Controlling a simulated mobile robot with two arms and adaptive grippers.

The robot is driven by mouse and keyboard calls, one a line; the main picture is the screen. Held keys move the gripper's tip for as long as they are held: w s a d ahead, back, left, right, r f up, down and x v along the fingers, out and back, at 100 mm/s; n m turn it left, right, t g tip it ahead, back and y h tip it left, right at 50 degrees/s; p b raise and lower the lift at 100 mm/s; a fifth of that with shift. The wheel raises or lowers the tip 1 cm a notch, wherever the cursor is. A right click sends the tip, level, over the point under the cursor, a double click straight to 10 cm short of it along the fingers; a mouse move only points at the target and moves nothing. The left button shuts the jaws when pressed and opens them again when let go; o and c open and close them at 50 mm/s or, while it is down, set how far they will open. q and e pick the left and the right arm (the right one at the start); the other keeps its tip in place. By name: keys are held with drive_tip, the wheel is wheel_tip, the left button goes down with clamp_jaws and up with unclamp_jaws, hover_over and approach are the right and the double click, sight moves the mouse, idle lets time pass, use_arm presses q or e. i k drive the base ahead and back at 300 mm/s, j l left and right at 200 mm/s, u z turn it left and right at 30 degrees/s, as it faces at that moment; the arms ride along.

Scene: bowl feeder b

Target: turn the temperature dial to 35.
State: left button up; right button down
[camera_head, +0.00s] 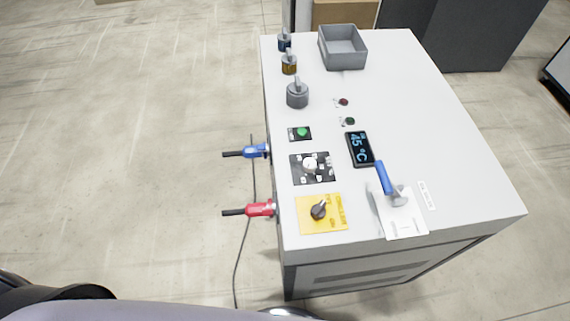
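The temperature dial (310,166) is a whitish knob on a black square plate with pale marks, on the top of a light grey cabinet (440,130). The marks are too small to read. A black display (360,149) to its right shows 45 °C in blue digits. Neither of my grippers is in view, and nothing touches the dial.
A yellow plate with a black rotary switch (319,211) is nearer. A green button (301,132), several knobs and a grey bin (343,47) lie farther back. Blue (255,151) and red (261,209) plugs stick out left.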

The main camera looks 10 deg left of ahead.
sight(309, 164)
drive_tip(key=l+u, duration=0.3)
drive_tip(key=k+l+u, duration=0.15)
drive_tip(key=l+u, duration=0.2)
drive_tip(key=k+l+u, duration=0.15)
drive_tip(key=l+u, duration=0.15)
drive_tip(key=k+l+u, duration=0.3)
drive_tip(key=i+l, duration=0.05)
drive_tip(key=i, duration=0.05)
